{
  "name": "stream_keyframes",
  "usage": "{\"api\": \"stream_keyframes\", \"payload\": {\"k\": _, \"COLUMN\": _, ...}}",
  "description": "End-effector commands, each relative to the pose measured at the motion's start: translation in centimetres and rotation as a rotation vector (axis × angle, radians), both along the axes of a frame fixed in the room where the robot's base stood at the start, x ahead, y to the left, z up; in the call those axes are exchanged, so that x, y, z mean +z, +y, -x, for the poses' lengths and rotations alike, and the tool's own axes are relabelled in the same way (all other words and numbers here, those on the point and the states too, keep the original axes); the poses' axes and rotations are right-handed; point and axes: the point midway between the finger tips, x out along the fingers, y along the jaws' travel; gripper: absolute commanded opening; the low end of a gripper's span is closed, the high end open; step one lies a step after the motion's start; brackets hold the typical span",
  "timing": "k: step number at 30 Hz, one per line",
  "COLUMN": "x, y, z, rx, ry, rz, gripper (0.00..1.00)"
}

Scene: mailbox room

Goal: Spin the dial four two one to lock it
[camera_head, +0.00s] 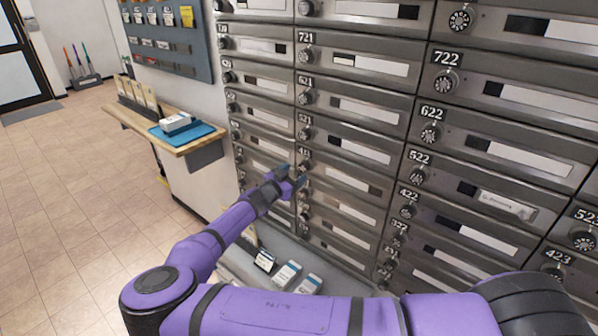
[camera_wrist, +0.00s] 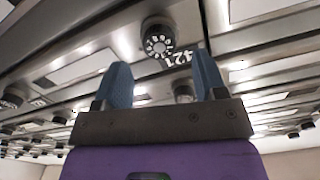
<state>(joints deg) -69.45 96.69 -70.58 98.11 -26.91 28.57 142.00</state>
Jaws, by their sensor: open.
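The dial of box 421 (camera_head: 304,166) is a small round black knob in the middle column of metal mailboxes. In the wrist view this dial (camera_wrist: 157,40), with white marks on its face, shows large beside its 421 label (camera_wrist: 177,58). My gripper (camera_head: 291,175) is close to the mailbox front at this dial's height. Its two blue fingers (camera_wrist: 161,62) are apart with nothing held. The dial appears just beyond the fingertips, roughly between them; contact cannot be told. The dial's setting is too small to read.
Similar dials sit above and below, including one by 521 (camera_head: 305,134). A wooden shelf (camera_head: 150,125) with a blue tray (camera_head: 187,138) juts out at the left. Small boxes (camera_head: 287,275) stand low in front of the mailboxes. Open tiled floor (camera_head: 70,190) lies left.

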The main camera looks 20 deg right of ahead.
Motion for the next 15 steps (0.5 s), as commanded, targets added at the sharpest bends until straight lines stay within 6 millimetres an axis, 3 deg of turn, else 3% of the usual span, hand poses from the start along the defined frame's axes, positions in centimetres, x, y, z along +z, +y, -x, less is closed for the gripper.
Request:
{"api": "stream_keyframes", "payload": {"k": 6, "x": 0.0, "y": 3.4, "z": 2.4, "rx": 0.002, "ry": 0.0, "rz": -0.001, "gripper": 0.65}}
{"api": "stream_keyframes", "payload": {"k": 15, "x": 0.0, "y": 5.5, "z": 4.1, "rx": 0.0, "ry": 0.0, "rz": 0.0, "gripper": 0.65}}
